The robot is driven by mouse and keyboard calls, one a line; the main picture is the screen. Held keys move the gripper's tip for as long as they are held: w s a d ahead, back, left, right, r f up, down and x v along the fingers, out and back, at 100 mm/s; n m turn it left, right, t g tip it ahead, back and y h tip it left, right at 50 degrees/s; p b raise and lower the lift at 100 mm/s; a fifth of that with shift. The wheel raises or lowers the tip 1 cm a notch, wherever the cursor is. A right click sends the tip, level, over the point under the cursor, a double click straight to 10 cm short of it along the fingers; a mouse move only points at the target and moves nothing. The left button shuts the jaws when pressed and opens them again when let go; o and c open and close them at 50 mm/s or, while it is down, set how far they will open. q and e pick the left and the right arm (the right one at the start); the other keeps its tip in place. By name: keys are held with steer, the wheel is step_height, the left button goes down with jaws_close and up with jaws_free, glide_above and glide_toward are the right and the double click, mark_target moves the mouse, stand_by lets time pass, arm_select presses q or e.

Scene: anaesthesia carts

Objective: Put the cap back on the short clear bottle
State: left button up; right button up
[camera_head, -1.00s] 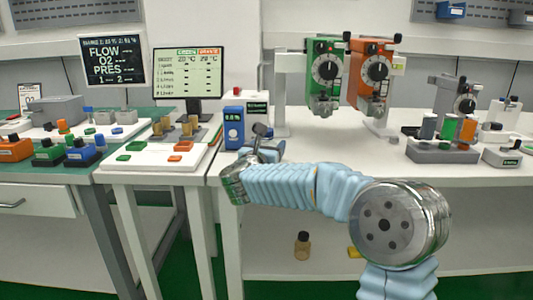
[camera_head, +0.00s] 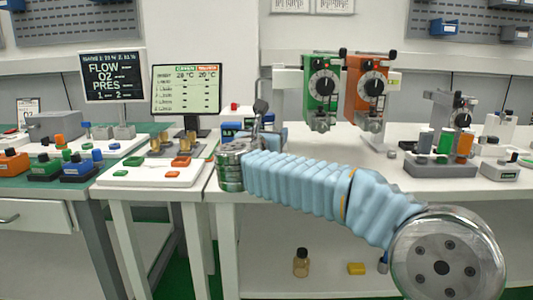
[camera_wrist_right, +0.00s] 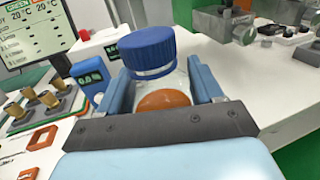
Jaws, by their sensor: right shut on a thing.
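In the right wrist view, a short clear bottle (camera_wrist_right: 173,85) with orange-brown contents stands between the two blue fingers of my right gripper (camera_wrist_right: 161,90). The gripper is shut on the bottle's sides. A ribbed blue cap (camera_wrist_right: 147,48) sits over the bottle's neck, with a pale ring below it. I cannot tell how tightly it is seated. In the head view, my right gripper (camera_head: 265,125) is over the left end of the white bench, and my wrist hides the bottle. My left gripper is not in view.
A blue meter (camera_wrist_right: 88,80) stands close left of the gripper. Green (camera_head: 321,88) and orange (camera_head: 367,88) dial units stand behind. A white tray (camera_head: 140,175) lies left. A dark-capped bottle (camera_head: 301,262) and yellow block (camera_head: 356,268) are on the lower shelf. The bench's middle front is clear.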

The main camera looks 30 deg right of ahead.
mark_target(274, 128)
steer(key=s+a+r+b, duration=0.1)
steer(key=s+a+r, duration=0.2)
steer(key=s, duration=0.5)
steer(key=shift+a+r, duration=0.25)
steer(key=shift+r, duration=0.15)
steer(key=o, duration=0.6)
steer(key=c, duration=0.9)
